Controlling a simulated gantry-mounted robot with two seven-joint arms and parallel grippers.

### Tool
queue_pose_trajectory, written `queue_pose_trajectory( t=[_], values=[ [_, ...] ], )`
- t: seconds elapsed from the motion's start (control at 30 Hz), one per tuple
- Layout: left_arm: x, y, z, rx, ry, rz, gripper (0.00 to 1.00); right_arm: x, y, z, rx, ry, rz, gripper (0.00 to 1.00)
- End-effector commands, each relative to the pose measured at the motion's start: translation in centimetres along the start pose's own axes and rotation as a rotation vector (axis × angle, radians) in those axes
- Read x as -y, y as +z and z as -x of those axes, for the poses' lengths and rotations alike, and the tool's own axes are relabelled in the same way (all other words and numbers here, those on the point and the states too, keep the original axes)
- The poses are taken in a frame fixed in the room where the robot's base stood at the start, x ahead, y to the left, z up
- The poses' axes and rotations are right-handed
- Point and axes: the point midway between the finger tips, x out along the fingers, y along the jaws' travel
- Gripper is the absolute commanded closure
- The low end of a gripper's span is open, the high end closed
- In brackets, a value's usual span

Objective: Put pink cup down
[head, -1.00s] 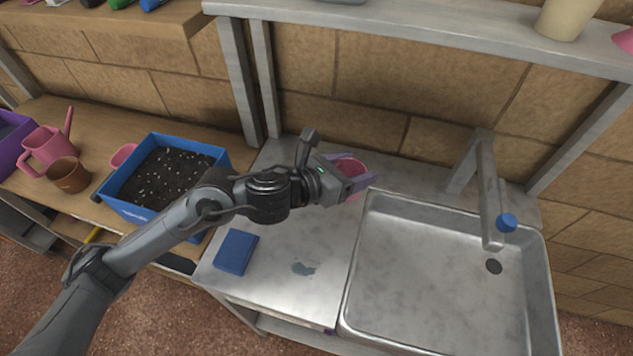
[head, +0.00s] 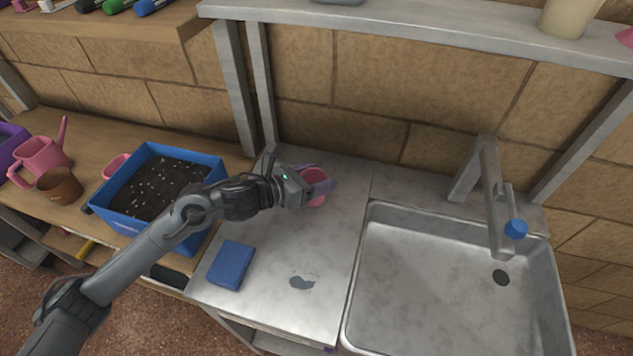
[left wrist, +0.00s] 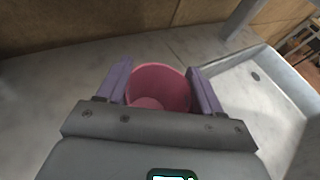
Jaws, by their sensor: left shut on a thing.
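The pink cup (head: 314,183) is between the fingers of my left gripper (head: 322,184), over the metal counter (head: 330,245) left of the sink. In the left wrist view the cup (left wrist: 160,88) is upright and I see into its open top. The purple fingers of my left gripper (left wrist: 160,90) close on its two sides. The cup's base is hidden, so I cannot tell whether it touches the counter. My right gripper is not in view.
The sink (head: 440,290) with its faucet (head: 492,195) is at the right. A blue sponge (head: 231,265) and a dark wet spot (head: 302,282) are on the counter. A blue soil box (head: 160,190) stands at the left. A shelf (head: 420,30) runs above the counter.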

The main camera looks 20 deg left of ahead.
Motion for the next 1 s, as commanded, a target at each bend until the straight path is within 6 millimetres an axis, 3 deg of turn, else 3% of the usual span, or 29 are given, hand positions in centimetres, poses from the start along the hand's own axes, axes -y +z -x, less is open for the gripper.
queue_pose_trajectory(
  t=[0.1, 0.53, 0.57, 0.7, 1.0],
  values=[
    [-0.16, -1.20, -0.38, 0.001, 0.001, 0.002, 0.69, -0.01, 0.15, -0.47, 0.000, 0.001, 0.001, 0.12],
    [-0.17, -1.66, -0.54, 0.001, 0.000, 0.000, 0.69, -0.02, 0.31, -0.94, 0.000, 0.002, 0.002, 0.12],
    [-0.15, -1.49, -0.48, 0.000, 0.000, 0.000, 0.30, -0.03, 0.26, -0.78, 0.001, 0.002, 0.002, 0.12],
    [-0.14, -1.47, -0.48, 0.000, 0.000, 0.000, 0.09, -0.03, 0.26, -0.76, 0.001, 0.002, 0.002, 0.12],
    [-0.13, -1.37, -0.45, 0.001, 0.000, 0.000, 0.09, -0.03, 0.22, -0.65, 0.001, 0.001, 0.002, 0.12]
  ],
)
